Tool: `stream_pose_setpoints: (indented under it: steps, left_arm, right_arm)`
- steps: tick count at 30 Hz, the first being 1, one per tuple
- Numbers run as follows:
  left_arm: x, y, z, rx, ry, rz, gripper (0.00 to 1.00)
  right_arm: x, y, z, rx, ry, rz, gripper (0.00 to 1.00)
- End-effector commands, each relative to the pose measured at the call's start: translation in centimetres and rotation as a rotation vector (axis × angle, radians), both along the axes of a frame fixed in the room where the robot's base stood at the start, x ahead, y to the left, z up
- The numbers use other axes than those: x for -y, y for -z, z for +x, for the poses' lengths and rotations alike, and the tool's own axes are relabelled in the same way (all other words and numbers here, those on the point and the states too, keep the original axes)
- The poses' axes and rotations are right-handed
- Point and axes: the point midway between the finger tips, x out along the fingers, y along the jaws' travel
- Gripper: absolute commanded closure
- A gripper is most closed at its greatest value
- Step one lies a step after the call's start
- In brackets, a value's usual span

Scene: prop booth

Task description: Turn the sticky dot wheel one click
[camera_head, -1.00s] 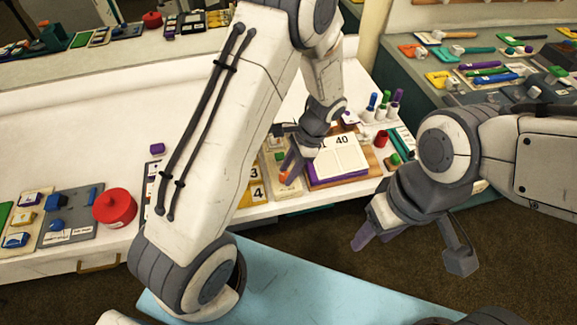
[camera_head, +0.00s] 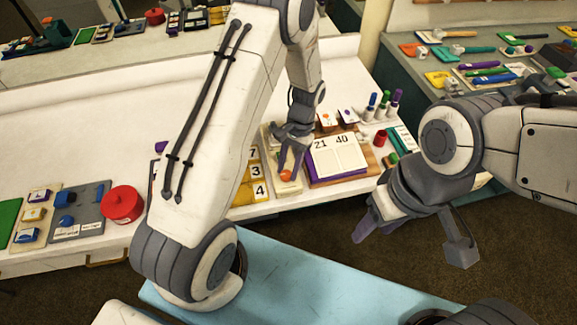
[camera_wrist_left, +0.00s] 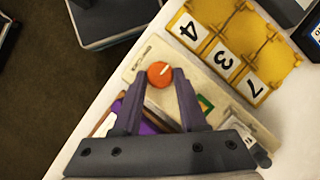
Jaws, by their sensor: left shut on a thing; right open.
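The sticky dot wheel looks to be the round orange knob (camera_head: 286,176) on a cream board (camera_head: 290,190) at the table's front edge. In the left wrist view the orange knob (camera_wrist_left: 159,74) has a short pale mark on its upper right. My left gripper (camera_head: 290,172) is shut on the knob, one finger on each side of it, as the wrist view (camera_wrist_left: 160,76) also shows. My right gripper (camera_head: 412,240) is open and empty, held over the dark floor in front of the table.
A purple-based flip-card stand (camera_head: 338,155) reading 21 and 40 stands right of the knob. Yellow number tiles (camera_head: 257,188) lie left of it, partly behind my left arm. Markers (camera_head: 383,105) stand at the back right. A red round tin (camera_head: 121,204) sits far left.

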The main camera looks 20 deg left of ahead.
Motion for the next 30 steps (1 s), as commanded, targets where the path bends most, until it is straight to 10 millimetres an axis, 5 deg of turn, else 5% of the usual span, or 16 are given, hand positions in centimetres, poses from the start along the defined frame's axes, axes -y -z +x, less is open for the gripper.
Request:
stream_pose_setpoints:
  steps: [16,17,18,30]
  left_arm:
    - [-0.05,-0.10,0.15,0.004,-0.022,-0.001,1.00]
    - [-0.05,-0.10,0.15,0.004,-0.022,-0.001,0.47]
    - [-0.05,-0.09,0.15,0.004,-0.022,-0.001,0.32]
    - [0.00,-0.41,0.30,0.004,-0.022,-0.001,0.28]
  right_arm:
    - [0.00,-0.10,-0.01,0.000,0.000,0.000,0.48]
    - [0.00,-0.10,-0.01,0.000,0.000,0.000,0.48]
    - [0.00,-0.10,0.00,0.000,0.000,0.000,0.48]
    - [0.00,0.01,0.00,0.000,0.000,0.000,0.48]
